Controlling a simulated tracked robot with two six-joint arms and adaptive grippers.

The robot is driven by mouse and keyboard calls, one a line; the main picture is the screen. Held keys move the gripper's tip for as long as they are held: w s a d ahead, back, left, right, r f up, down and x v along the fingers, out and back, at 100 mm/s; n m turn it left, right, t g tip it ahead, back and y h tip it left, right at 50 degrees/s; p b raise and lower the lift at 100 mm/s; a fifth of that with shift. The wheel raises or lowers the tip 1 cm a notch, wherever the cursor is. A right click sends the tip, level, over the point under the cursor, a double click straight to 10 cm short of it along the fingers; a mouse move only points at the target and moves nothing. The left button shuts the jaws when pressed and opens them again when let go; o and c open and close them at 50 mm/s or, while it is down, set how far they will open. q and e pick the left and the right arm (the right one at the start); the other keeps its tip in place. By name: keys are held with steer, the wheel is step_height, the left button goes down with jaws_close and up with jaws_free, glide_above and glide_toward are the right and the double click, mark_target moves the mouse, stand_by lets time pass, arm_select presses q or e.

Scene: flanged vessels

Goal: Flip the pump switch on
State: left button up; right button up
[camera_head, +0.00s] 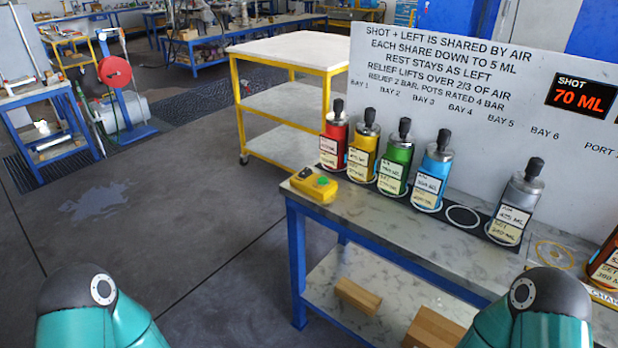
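A yellow switch box (314,186) sits at the near left corner of the workbench top (463,245). It has a green part and a smaller red part on its top face. Whether it is on or off cannot be told. Parts of my two teal arms show at the bottom left and bottom right edges, well apart from the box. Neither gripper is in view.
A yellow-framed cart (290,95) stands behind left. Open floor lies left.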

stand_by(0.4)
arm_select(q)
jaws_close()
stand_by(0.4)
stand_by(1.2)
